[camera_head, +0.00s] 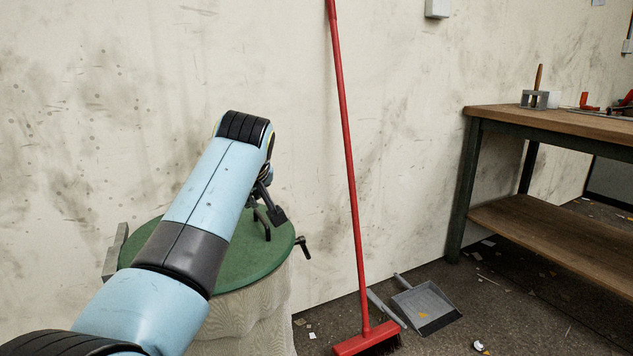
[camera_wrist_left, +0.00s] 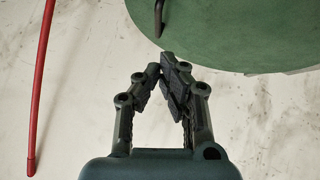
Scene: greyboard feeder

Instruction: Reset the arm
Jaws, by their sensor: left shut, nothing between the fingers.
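My left arm comes in from the lower left in the head view and reaches over a green round top. My left gripper (camera_head: 279,216) hangs at the arm's far end, partly hidden behind my own wrist. In the left wrist view the gripper (camera_wrist_left: 168,66) is shut with its fingertips together and nothing between them. The green top (camera_head: 245,265) lies below and beside the gripper; it also shows in the left wrist view (camera_wrist_left: 240,35). My right gripper is in neither view.
A red broom (camera_head: 347,160) leans on the stained wall, right of the green top. A grey dustpan (camera_head: 425,302) lies on the littered floor. A wooden workbench (camera_head: 560,122) with tools stands at the right. A dark handle (camera_head: 302,246) sticks out at the green top's edge.

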